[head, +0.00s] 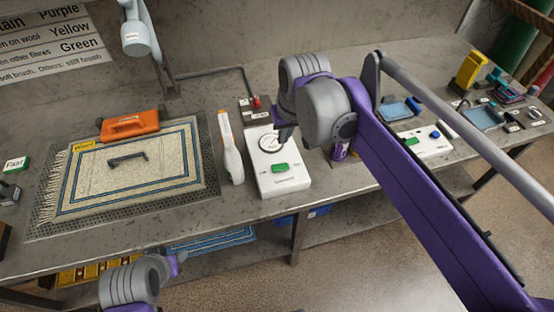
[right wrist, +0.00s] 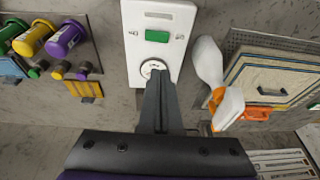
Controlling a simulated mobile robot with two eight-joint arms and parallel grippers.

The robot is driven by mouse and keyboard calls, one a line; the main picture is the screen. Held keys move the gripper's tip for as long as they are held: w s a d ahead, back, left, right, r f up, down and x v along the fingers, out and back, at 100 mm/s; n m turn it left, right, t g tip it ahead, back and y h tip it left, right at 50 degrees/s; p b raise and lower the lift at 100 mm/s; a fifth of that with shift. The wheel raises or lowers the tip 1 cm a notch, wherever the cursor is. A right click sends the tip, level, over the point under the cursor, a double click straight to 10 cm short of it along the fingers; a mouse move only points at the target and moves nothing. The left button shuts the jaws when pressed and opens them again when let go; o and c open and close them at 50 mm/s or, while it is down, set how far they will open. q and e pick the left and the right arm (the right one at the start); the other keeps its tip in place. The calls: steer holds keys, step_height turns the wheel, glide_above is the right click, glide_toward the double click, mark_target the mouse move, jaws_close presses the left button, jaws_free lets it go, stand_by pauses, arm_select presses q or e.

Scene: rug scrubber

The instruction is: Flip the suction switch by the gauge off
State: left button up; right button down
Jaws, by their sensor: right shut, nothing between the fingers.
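A white box (head: 286,187) stands on the bench with a round gauge (head: 268,143) at its back and a green suction switch (head: 279,168) in front of the gauge. In the right wrist view the box fills the top middle, with the green switch (right wrist: 157,36) and the gauge (right wrist: 151,67). My right gripper (head: 284,136) is over the gauge end of the box, shut and empty. Its fingertips (right wrist: 158,76) overlap the gauge's edge in the wrist view; contact is unclear. They appear apart from the switch. My left arm shows at the bottom left, its fingers unseen.
Further left lie a fringed rug (head: 170,165) and an orange brush (head: 130,125). A red-knobbed fitting (head: 256,102) is behind. Several small items crowd the bench at right, partly behind my arm.

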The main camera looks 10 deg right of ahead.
mark_target(275, 166)
steer(key=x, duration=0.9)
steer(key=s+x, duration=0.1)
steer(key=x, duration=0.3)
steer(key=shift+a+f+b, duration=0.15)
steer(key=shift+f+b, duration=0.2)
steer(key=shift+f, duration=0.05)
steer(key=shift+s+f, duration=0.1)
steer(key=shift+a+f+b, duration=0.2)
steer(key=shift+f+b, duration=0.15)
steer(key=shift+f, duration=0.05)
steer(key=shift+s+r, duration=0.1)
steer(key=shift+r, duration=0.1)
steer(key=shift+d, duration=0.1)
